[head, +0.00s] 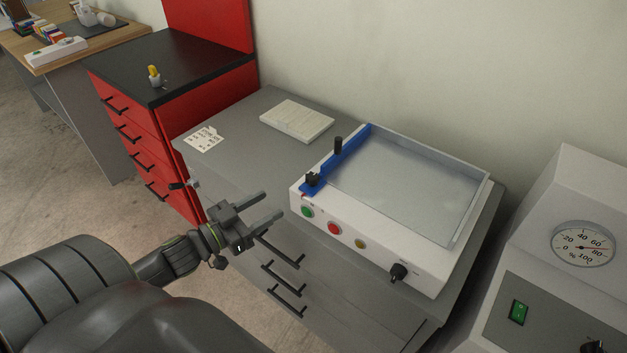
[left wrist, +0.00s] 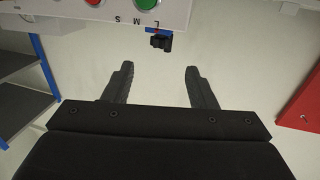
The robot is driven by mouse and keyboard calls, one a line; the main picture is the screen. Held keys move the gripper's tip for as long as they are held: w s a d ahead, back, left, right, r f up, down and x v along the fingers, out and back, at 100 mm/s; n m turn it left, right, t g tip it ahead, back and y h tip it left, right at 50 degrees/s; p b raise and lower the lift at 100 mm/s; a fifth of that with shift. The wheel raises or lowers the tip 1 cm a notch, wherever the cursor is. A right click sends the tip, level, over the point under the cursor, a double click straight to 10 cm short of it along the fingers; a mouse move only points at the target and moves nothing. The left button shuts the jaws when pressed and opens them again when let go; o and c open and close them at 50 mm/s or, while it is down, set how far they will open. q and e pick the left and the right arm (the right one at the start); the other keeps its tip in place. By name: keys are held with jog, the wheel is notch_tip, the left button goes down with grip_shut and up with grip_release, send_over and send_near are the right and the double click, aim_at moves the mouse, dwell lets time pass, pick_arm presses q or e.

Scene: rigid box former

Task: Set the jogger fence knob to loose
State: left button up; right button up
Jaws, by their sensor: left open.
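The jogger (head: 365,245) is a white box with a recessed grey tray on the grey cabinet. A blue fence (head: 351,148) runs along its left side. A black fence knob (head: 312,179) sits at the fence's front end, near the green button. In the left wrist view the knob (left wrist: 160,42) shows near the letters L, M and S. Its setting cannot be told. My left gripper (head: 274,204) is open and empty, in front of and left of the jogger, apart from the knob. In its wrist view the open fingers (left wrist: 159,68) point toward the knob.
A black post (head: 338,145) stands on the fence. A paper stack (head: 297,121) and a card (head: 204,139) lie on the cabinet top. A gauge machine (head: 575,220) stands at right.

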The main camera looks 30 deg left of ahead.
aim_at(306, 182)
pick_arm(q)
jog(key=p+x, duration=0.4)
jog(key=x, duration=0.8)
jog(key=shift+w+r+p, duration=0.1)
jog(key=shift+r+p, duration=0.05)
jog(key=shift+p, duration=0.2)
jog(key=shift+x, duration=0.75)
jog(key=shift+d, duration=0.1)
